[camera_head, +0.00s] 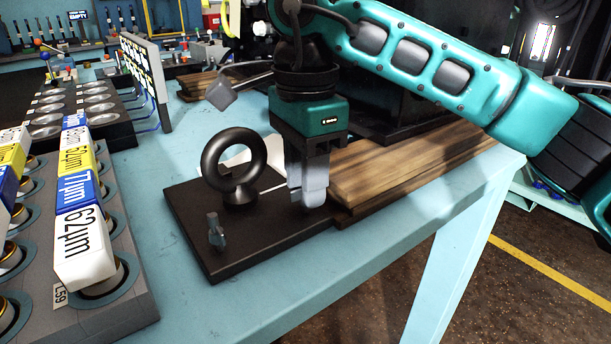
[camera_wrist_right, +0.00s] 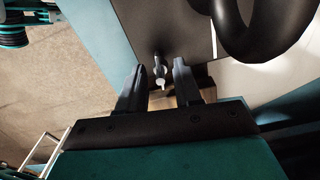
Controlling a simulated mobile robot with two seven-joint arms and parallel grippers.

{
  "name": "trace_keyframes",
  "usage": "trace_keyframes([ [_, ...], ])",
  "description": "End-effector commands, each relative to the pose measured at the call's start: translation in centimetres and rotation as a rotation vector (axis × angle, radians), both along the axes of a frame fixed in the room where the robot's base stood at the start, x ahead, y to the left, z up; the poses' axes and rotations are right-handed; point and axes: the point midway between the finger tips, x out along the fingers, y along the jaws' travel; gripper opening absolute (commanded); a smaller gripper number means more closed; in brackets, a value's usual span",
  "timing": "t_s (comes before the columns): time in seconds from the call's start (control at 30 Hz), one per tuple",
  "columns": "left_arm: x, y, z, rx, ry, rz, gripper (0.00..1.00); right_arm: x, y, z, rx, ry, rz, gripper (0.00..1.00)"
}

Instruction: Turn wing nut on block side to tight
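A black base plate (camera_head: 270,232) lies on the blue table and carries an upright black ring (camera_head: 235,165). A small dark grey wing nut (camera_head: 215,232) stands near the plate's front left corner. My right gripper (camera_head: 308,188) points down over the plate's right part, to the right of the ring. In the wrist view, its two fingers (camera_wrist_right: 158,70) are open and apart. A small grey wing nut (camera_wrist_right: 160,68) shows between their tips, with the black ring (camera_wrist_right: 265,25) at upper right. I cannot tell whether the fingers touch that nut. My left gripper is not in view.
Wooden boards (camera_head: 405,165) lie right of the plate, close to my right gripper. A rack with labelled blocks (camera_head: 82,245) stands at the left. The blue table's front edge (camera_head: 400,245) is clear. A grey block (camera_head: 221,95) on a rod shows behind the ring.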

Motion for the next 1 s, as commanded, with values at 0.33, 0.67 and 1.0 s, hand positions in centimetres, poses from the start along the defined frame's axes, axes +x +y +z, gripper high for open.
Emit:
trace_keyframes([
  [0.33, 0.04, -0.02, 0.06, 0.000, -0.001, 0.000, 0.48, 0.01, -0.02, 0.04, 0.000, 0.000, -0.001, 0.08],
  [0.67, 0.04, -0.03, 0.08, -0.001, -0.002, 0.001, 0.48, 0.00, -0.02, 0.05, 0.000, 0.001, 0.000, 0.00],
  [1.0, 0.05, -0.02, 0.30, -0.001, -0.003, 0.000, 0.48, 0.01, -0.03, 0.13, 0.000, 0.001, -0.059, 0.00],
])
